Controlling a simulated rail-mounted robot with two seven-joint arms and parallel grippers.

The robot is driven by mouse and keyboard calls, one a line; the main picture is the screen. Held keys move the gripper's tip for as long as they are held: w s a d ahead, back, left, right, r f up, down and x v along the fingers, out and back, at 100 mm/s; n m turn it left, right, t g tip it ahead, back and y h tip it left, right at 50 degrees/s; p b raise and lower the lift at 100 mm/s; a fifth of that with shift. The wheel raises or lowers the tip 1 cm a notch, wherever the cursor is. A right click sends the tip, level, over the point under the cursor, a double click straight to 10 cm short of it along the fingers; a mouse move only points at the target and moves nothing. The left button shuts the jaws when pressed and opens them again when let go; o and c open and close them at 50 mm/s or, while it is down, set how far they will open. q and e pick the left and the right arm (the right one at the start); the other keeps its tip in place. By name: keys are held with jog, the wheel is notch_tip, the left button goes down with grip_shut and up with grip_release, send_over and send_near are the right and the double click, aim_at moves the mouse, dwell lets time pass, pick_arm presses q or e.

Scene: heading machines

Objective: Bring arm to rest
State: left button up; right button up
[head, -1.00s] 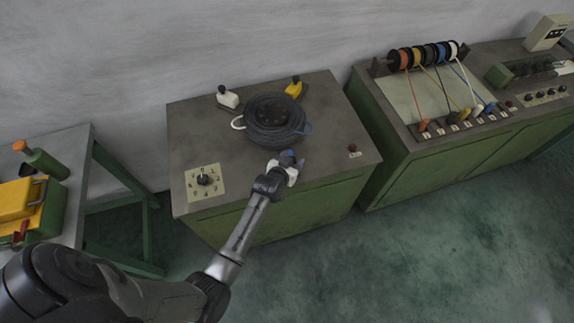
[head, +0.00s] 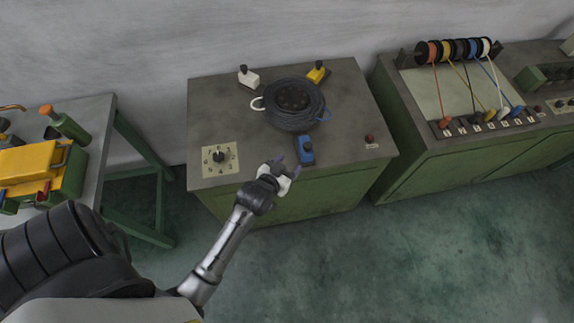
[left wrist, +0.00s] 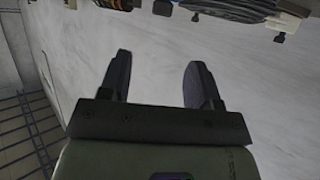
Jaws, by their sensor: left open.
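My left arm reaches in from the lower left in the head view. Its left gripper (head: 288,168) is open and empty at the front edge of the middle green cabinet (head: 215,110). A small blue block with a dark knob (head: 305,150) stands on the cabinet top just beyond the fingers, apart from them. In the left wrist view the two dark fingers (left wrist: 155,85) stand wide apart with nothing between them. My right gripper is not in view.
The cabinet also carries a black cable coil (head: 293,103), a white block (head: 249,77), a yellow block (head: 318,73), a dial plate (head: 220,158) and a red button (head: 370,139). A spool bench (head: 430,92) stands right, a grey table (head: 95,110) left. The floor in front is clear.

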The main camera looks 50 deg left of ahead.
pick_arm(q)
jog(key=shift+s, duration=0.1)
dwell(0.6)
jog(key=s+d+m+g+h, duration=0.2)
jog(key=s+d+g, duration=0.25)
jog(key=s, duration=0.65)
jog(key=s+d+m+g+h, duration=0.1)
jog(key=s+d+m+g, duration=0.15)
jog(key=s+g, duration=0.6)
notch_tip(320, 180, up, 18)
jog(key=s+t+p, duration=0.2)
jog(key=t+p, duration=0.1)
jog(key=p, duration=1.4)
jog(key=shift+d, duration=0.35)
jog(key=shift+f, duration=0.1)
